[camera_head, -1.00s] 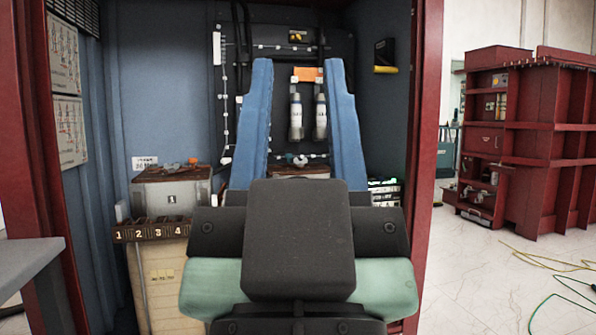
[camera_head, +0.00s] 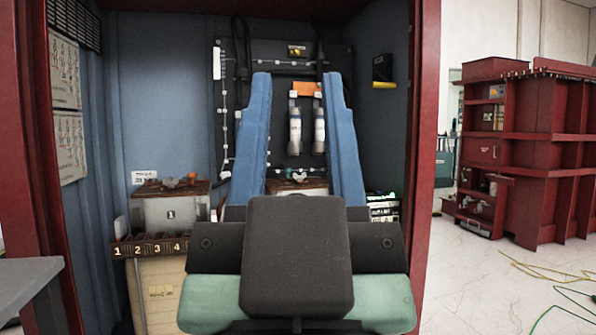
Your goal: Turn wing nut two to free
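My gripper (camera_head: 297,80) is seen from behind, with two long blue fingers pointing into the cabinet. The fingers stand wide apart with nothing gripped between them. In the gap, low down, a small grey wing-nut-like part (camera_head: 299,177) with an orange bit beside it sits on the brown top of a box (camera_head: 297,187). I cannot tell whether the fingers are level with it. My gripper's dark body hides the lower part of that box. To the left, a grey box marked 1 (camera_head: 170,214) has a brown top with small grey and orange fittings (camera_head: 191,179).
A rack numbered 1 to 4 (camera_head: 150,247) is at the front left of box 1. Two grey-white cylinders (camera_head: 295,132) hang on the back panel beyond the fingers. Red cabinet posts (camera_head: 428,150) bound the opening. Cables (camera_head: 545,268) lie on the floor at right.

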